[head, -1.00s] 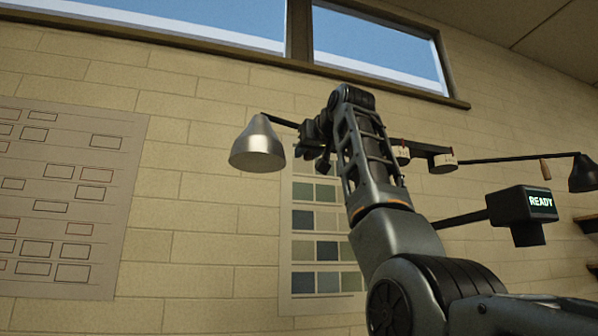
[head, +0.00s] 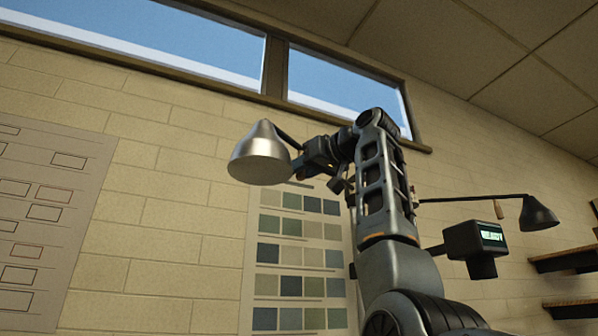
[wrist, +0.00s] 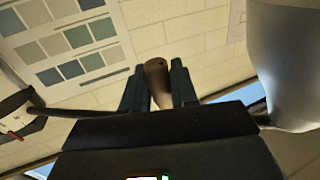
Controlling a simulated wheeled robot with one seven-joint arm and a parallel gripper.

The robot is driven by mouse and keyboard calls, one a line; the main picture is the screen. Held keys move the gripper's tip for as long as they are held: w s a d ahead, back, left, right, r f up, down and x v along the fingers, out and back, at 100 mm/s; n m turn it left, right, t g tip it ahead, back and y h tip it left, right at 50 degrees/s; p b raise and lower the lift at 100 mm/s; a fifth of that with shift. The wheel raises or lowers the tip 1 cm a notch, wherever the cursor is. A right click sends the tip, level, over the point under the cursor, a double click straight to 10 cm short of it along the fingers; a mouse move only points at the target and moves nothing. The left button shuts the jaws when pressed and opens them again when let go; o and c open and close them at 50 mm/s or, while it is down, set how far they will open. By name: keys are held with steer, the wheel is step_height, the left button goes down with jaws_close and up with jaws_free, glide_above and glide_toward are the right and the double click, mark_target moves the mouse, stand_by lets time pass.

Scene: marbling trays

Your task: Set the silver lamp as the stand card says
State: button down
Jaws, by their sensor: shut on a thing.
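The silver lamp (head: 262,155) has a cone shade with its open side facing down, high in front of the wall. Part of the shade fills the right of the wrist view (wrist: 288,60). My gripper (wrist: 156,68) is shut on a brown handle (wrist: 158,88), which sits between its two fingers. The lamp's thin dark arm runs behind my gripper, from a pale round joint (wrist: 14,106) with a red mark towards the shade. In the head view my arm hides much of the lamp's arm and the joint. I cannot make out a stand card.
A dark lamp (head: 539,213) with a small hanging handle (head: 499,210) is at right. Below it is a black screen box (head: 474,240) with blurred lit text. A colour chart (head: 296,258) and a printed sheet (head: 60,215) are on the wall. Shelves (head: 565,260) stand far right.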

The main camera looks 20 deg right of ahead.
steer(key=c, duration=1)
jaws_free()
steer(key=shift+b+v, duration=1)
steer(key=shift+v, duration=2.9)
